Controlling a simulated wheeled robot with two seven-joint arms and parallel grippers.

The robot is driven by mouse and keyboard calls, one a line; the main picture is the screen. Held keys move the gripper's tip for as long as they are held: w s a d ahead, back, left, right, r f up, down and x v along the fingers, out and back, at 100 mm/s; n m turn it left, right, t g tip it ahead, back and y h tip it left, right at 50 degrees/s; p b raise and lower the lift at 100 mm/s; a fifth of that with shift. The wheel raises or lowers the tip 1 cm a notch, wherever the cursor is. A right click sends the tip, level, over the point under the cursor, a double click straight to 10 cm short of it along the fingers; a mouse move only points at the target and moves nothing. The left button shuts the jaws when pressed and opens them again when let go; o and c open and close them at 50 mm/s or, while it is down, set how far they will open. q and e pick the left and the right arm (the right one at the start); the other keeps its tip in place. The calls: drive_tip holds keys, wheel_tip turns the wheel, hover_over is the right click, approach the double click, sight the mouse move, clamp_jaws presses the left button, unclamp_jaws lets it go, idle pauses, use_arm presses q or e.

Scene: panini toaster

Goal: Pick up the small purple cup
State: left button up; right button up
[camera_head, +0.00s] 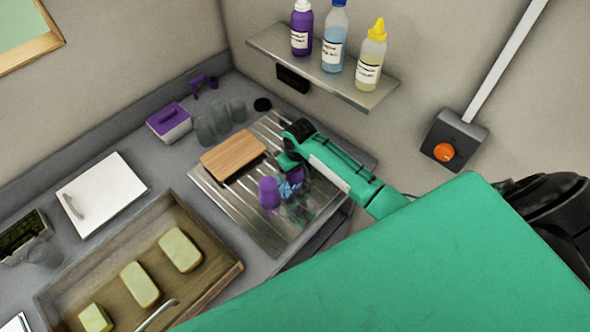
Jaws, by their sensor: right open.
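A small purple cup (268,193) stands on the grooved metal drainboard, near its front right part. My right arm, green, reaches in from the right. My right gripper (288,187) is open, low over the drainboard, just right of the cup. The fingers are small and blurred, so I cannot tell whether they touch the cup. Another bit of purple shows behind the gripper, partly hidden. My left gripper is not in view.
A wooden board (233,156) lies on the drainboard (222,195) behind the cup. Clear glasses (221,117) and a purple-lidded box (169,122) stand further back. A wooden tray (205,289) with yellow blocks is at lower left. A shelf (330,72) holds bottles above.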

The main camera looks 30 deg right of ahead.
drive_tip(key=shift+f, duration=0.1)
drive_tip(key=c, duration=1.1)
drive_tip(key=shift+r, duration=0.2)
